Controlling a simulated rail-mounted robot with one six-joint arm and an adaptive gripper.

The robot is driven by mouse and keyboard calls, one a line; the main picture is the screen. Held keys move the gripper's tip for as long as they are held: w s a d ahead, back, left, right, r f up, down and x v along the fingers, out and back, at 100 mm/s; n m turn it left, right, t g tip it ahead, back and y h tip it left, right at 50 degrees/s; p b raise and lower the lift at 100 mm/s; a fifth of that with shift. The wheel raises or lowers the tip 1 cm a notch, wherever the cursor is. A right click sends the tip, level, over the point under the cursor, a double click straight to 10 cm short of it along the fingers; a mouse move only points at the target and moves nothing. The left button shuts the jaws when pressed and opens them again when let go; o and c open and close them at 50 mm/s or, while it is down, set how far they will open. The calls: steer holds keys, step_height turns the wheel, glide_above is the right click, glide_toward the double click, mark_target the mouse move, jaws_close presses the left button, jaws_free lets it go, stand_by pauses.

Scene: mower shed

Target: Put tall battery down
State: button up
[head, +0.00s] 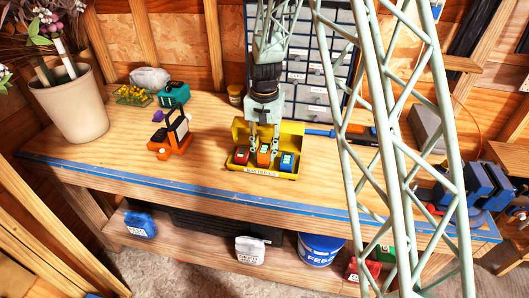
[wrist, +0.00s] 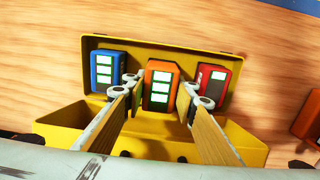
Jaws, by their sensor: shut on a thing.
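A yellow box labelled as batteries (head: 262,171) stands open on the workbench and also shows in the wrist view (wrist: 205,46). An orange battery (head: 263,158) is in its middle place, between a red battery (head: 241,157) and a blue battery (head: 287,162). My gripper (head: 264,148) points down into the box, shut on the orange battery, one finger on each side. Whether the orange battery's underside touches the box floor is hidden.
A drawer cabinet (head: 318,80) stands behind the box. The bench is clear in front of the box.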

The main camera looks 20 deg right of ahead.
mark_target(265, 148)
steer(key=shift+f, duration=0.1)
steer(key=o, duration=1)
step_height(265, 148, up, 12)
stand_by(0.5)
stand_by(0.8)
